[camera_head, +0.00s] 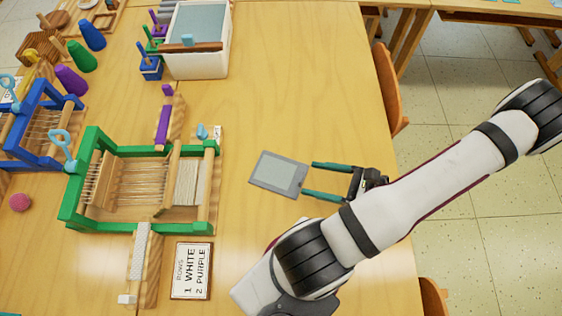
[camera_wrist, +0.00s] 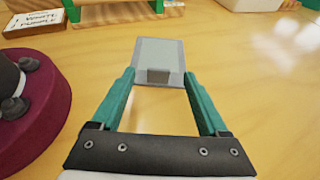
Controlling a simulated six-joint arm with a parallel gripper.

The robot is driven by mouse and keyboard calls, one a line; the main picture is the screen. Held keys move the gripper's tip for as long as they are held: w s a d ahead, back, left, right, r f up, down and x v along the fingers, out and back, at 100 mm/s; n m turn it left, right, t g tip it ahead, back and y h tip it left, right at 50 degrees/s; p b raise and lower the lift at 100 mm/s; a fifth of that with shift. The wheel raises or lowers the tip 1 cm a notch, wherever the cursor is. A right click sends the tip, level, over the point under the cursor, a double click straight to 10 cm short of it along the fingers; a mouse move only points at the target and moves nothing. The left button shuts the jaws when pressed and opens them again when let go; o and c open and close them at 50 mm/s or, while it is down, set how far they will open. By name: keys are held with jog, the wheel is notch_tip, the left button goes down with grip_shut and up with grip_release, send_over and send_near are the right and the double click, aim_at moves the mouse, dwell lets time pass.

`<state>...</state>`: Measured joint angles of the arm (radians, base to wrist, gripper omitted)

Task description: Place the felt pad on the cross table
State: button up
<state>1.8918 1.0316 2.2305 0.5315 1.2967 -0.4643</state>
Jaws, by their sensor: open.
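A flat grey rectangular piece (camera_head: 278,173) with a paler blue-grey face lies on the wooden table (camera_head: 310,80), right of the green loom; I take it for the felt pad. In the wrist view the pad (camera_wrist: 160,50) lies straight ahead, with a small darker block at its near edge. My gripper (camera_head: 307,178) is open, its two teal fingers pointing left at the pad's right edge. In the wrist view the fingertips (camera_wrist: 159,76) reach either side of the near edge. I cannot tell whether they touch it. I cannot tell which surface is the cross table.
A green-framed loom (camera_head: 75,205) stands left of the pad, with a card (camera_head: 191,271) reading "1 WHITE 2 PURPLE" in front. A blue loom (camera_head: 40,150), yarn cones and a white bin (camera_head: 200,62) stand farther left and back. Bare tabletop lies behind the pad. A chair (camera_head: 390,90) borders the right edge.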

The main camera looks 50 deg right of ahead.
aim_at(302, 177)
jog(key=x, duration=0.4)
jog(key=shift+w+a+f, duration=0.15)
jog(key=shift+f, duration=0.15)
grip_shut()
